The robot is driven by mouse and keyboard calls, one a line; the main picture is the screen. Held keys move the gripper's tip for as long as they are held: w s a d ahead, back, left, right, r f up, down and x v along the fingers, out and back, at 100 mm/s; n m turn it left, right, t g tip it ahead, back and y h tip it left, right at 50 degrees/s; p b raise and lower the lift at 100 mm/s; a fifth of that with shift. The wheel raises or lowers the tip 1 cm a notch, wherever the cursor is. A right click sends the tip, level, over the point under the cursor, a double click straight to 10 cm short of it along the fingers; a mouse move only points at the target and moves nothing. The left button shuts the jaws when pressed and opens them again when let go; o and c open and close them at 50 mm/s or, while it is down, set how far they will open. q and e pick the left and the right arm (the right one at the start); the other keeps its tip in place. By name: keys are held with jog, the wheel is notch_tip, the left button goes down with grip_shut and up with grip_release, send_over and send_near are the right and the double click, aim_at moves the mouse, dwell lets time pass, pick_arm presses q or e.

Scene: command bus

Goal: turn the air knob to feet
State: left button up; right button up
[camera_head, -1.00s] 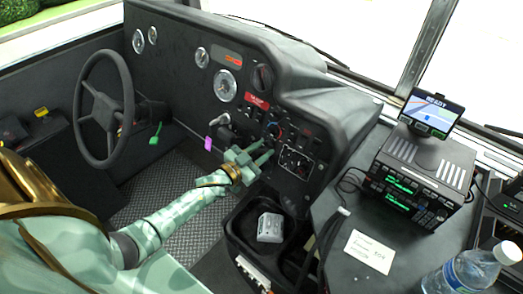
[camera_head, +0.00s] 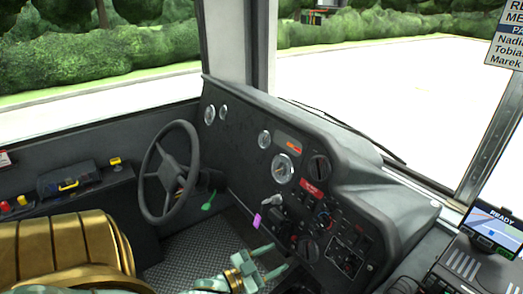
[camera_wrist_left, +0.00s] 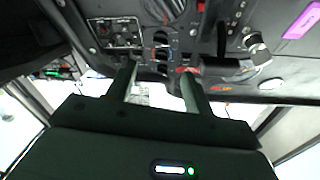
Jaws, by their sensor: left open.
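The dashboard panel carries a large black round knob (camera_head: 307,249) and, above it, a smaller knob with a red and blue ring (camera_head: 323,218). Their labels are too small to read, so I cannot tell which is the air knob or where it points. My left gripper (camera_head: 281,256) is open and empty, its two pale green fingers just left of and below the large knob, seemingly apart from it. In the left wrist view, the open fingers (camera_wrist_left: 158,70) point toward the panel, and a large dark knob (camera_wrist_left: 165,8) is cut by the top edge. My right gripper is out of view.
The steering wheel (camera_head: 168,172) and the gold seat (camera_head: 62,246) stand to the left. A purple tag (camera_head: 257,221) and a green-tipped lever (camera_head: 208,201) lie left of the panel. A screen unit (camera_head: 492,226) stands at right. The wide dashboard top (camera_head: 380,197) overhangs the panel.

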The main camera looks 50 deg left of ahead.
pick_arm(q)
jog(key=shift+s+a+f, duration=0.1)
jog(key=shift+s+a, duration=0.05)
jog(key=shift+s, duration=0.7)
jog(key=shift+s+a, duration=0.15)
jog(key=shift+s, duration=0.65)
